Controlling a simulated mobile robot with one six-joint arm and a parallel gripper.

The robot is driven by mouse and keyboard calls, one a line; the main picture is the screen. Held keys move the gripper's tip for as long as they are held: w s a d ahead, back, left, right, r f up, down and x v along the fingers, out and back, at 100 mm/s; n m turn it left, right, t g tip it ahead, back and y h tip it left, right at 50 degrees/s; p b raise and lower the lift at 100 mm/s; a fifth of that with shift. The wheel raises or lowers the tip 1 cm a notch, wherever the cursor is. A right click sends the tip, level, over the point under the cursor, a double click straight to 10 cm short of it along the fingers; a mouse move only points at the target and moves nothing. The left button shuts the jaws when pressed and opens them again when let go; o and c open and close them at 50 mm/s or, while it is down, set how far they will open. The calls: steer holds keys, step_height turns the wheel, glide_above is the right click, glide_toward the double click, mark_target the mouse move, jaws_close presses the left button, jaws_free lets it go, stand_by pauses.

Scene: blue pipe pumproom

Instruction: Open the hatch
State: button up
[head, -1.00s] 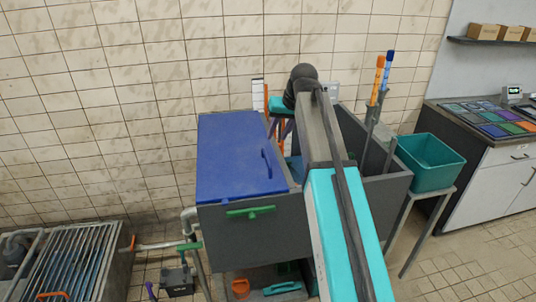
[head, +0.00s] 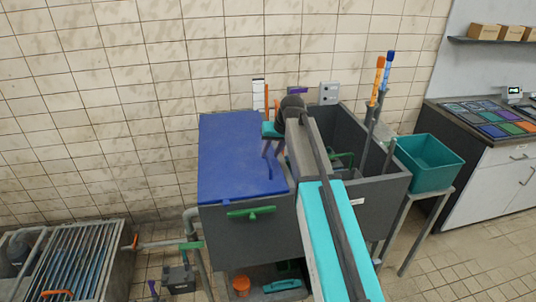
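The hatch is a flat blue lid (head: 232,150), lying closed over the left part of a grey tank (head: 250,240). Its raised blue handle, near the lid's right edge, is now mostly hidden by my gripper. My gripper (head: 271,158) has two purple fingers below a teal body. It points down over the right side of the lid, at the handle. The fingers look apart, but I cannot tell whether they touch the handle. A green T-shaped handle (head: 251,212) is on the tank's front, just below the lid's front edge.
The tank's right part is open, with orange- and blue-topped poles (head: 381,80) standing in it. A teal bin (head: 430,162) on a stand is to the right. A barred grate (head: 75,258) is at lower left. The tiled wall is behind.

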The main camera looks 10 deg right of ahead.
steer(key=shift+x, duration=1.35)
jaws_close()
steer(key=shift+a, duration=0.3)
steer(key=shift+d, duration=0.2)
steer(key=shift+r+p, duration=0.15)
steer(key=shift+p, duration=0.15)
